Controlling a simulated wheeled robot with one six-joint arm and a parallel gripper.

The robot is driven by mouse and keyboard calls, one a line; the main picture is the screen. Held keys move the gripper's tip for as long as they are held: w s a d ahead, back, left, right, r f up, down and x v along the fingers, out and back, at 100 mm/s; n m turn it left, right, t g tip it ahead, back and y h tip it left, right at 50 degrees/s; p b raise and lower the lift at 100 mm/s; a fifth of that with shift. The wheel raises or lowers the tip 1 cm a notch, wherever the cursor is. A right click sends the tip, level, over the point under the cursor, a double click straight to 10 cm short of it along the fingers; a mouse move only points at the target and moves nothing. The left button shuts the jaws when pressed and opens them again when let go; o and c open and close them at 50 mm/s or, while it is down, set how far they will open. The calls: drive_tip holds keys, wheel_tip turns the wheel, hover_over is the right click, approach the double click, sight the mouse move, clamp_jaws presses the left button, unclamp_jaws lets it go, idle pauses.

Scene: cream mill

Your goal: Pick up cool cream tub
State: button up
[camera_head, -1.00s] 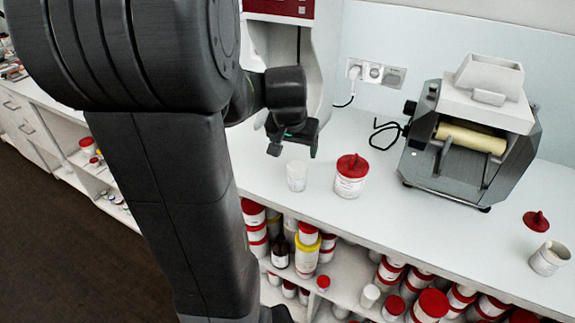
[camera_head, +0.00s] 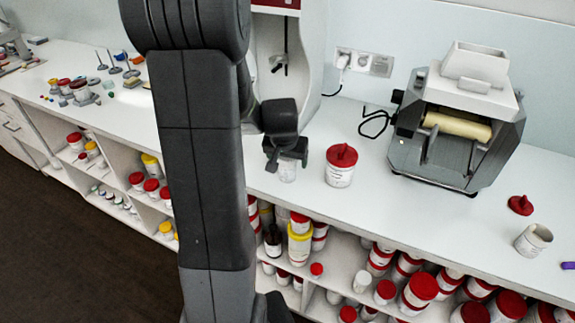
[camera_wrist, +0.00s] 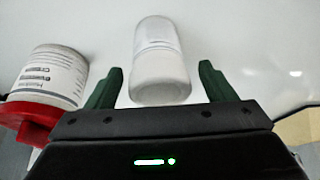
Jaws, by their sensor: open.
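A small white tub (camera_head: 287,172) stands on the white worktop, partly hidden by my gripper (camera_head: 286,158). In the wrist view, the white tub (camera_wrist: 158,58) lies between the two green fingers of my gripper (camera_wrist: 160,78), with a gap on each side. My gripper is open and holds nothing. A white tub with a red lid (camera_head: 340,168) stands just right of it; its printed label shows in the wrist view (camera_wrist: 50,78), close outside the left finger. Which tub is the cool cream one cannot be read for sure.
A grey roller mill (camera_head: 455,130) stands at the right rear. A loose red lid (camera_head: 520,205) and an open white tub (camera_head: 533,240) are at the far right. Shelves of red-lidded tubs (camera_head: 420,290) lie below the worktop. Small tools and pots are at the left.

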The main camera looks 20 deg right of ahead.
drive_tip(key=c, duration=1.1)
